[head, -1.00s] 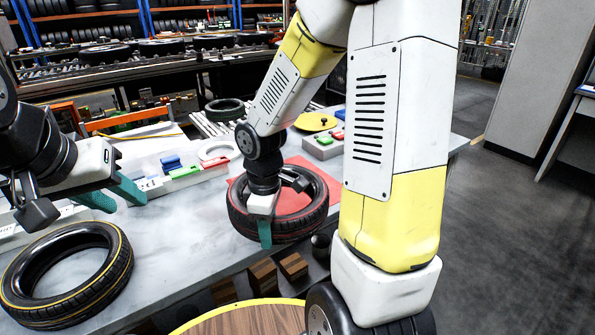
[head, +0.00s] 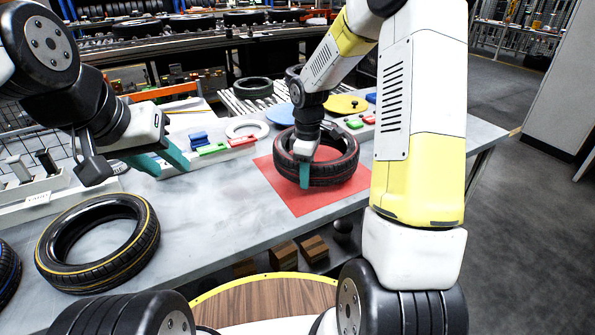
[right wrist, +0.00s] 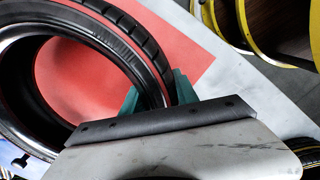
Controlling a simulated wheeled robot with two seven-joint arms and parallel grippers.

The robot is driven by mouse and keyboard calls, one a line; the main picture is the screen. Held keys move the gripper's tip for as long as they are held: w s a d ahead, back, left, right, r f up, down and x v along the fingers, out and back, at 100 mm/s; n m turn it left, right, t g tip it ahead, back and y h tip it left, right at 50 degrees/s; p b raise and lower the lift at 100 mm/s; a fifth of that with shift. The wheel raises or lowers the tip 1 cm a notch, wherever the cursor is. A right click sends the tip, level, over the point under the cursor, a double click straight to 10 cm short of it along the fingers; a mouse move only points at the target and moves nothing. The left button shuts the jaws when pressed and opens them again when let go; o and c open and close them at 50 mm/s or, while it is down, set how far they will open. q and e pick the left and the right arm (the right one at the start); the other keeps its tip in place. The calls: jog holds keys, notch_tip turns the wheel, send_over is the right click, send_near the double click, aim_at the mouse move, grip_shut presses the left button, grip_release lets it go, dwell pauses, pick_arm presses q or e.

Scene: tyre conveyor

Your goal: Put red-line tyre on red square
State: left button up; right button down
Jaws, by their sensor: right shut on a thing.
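The red-line tyre (head: 347,172) is black with a thin red line. It is over the back right part of the red square (head: 284,188), whose front and left parts show bare. I cannot tell whether the tyre touches the square. My right gripper (head: 305,172) is shut on the tyre's near wall, with one teal finger outside it. The right wrist view shows the teal fingers on either side of the tyre wall (right wrist: 139,52), with red (right wrist: 190,50) inside and beside the ring. My left gripper (head: 160,160) is open and empty, above the table's left part.
Behind stand a white ring (head: 247,128), coloured blocks (head: 212,149), a blue disc (head: 281,115) and a yellow disc (head: 345,104). The table's middle (head: 220,205) is clear.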

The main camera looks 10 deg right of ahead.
jog(key=shift+w+d, duration=0.1)
jog(key=shift+w, duration=0.4)
jog(key=shift+f, duration=1.75)
jog(key=c, duration=0.9)
grip_release()
jog(key=shift+s+f, duration=0.1)
jog(key=shift+f, duration=0.1)
